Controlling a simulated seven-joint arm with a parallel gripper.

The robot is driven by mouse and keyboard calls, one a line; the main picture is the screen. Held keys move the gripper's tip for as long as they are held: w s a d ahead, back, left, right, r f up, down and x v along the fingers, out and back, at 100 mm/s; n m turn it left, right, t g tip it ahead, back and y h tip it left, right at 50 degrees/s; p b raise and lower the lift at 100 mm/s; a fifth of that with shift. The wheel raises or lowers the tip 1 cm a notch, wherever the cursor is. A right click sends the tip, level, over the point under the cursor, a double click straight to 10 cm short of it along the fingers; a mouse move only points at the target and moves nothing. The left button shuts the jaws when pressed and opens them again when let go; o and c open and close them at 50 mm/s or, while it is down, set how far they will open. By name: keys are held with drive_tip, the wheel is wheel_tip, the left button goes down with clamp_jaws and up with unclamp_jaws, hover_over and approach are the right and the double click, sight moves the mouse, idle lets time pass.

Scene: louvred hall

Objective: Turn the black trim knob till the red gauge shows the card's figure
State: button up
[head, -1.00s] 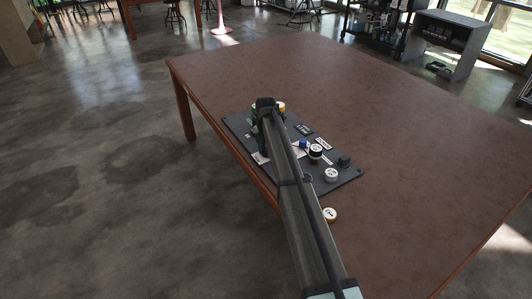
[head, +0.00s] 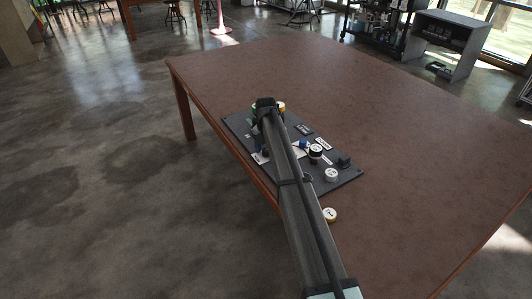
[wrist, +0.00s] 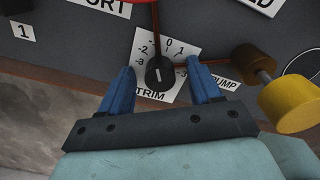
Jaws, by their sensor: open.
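The black trim knob (wrist: 160,72) stands on a white numbered dial plate (wrist: 165,50) lettered TRIM. Its pale pointer line shows on top. My gripper (wrist: 160,67) is open, its two blue fingers on either side of the knob, with a visible gap on each side in the wrist view. I cannot make out the card's figure. In the head view my arm covers part of the dark panel (head: 345,178).
A yellow knob (wrist: 290,103) stands close to the right finger, near a PUMP label (wrist: 225,83). A tag marked 1 (wrist: 22,31) is at upper left. A round piece (head: 330,214) lies off the panel on the brown table (head: 420,150), which is otherwise clear.

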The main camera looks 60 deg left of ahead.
sight(266, 150)
drive_tip(key=shift+r, duration=0.1)
drive_tip(key=shift+r, duration=3.4)
drive_tip(key=shift+r, duration=0.15)
wheel_tip(266, 150, up, 14)
drive_tip(key=shift+f, duration=0.25)
